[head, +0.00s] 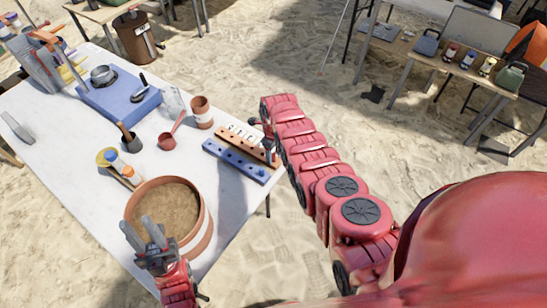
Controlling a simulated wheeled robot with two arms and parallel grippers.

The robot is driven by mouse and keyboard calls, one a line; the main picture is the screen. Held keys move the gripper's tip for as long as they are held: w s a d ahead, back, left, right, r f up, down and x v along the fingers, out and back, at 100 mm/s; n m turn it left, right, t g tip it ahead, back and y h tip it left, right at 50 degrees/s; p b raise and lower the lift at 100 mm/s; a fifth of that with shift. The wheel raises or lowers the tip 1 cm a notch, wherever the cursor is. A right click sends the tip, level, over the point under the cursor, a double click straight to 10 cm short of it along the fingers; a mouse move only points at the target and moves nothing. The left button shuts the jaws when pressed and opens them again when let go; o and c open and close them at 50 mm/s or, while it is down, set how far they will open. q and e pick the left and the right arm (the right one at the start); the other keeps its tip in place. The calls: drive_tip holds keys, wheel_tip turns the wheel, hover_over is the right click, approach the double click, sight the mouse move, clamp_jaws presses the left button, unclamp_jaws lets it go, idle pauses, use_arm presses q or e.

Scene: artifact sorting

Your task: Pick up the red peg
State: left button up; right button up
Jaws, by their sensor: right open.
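I cannot make out a red peg for sure. An orange-brown rack with holes (225,155) lies near the table's right edge, with small white pieces along its far side. A blue rack with holes (232,163) lies along its near side, with a blue peg (262,173) at its right end. My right gripper (266,138) is open at the right end of the racks, and the arm hides part of that area. My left gripper (143,233) is open and empty above the left part of the sand-filled terracotta tub (208,222).
The white table (60,165) also holds a dark red scoop (167,141), a terracotta cup (202,111), a brush in a dark holder (128,138) and a blue box (118,98). The table's left part is mostly clear. Another table (400,47) stands far right.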

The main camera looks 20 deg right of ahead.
drive_tip(key=shift+f, duration=0.15)
clamp_jaws()
drive_tip(key=shift+r, duration=0.2)
idle(0.5)
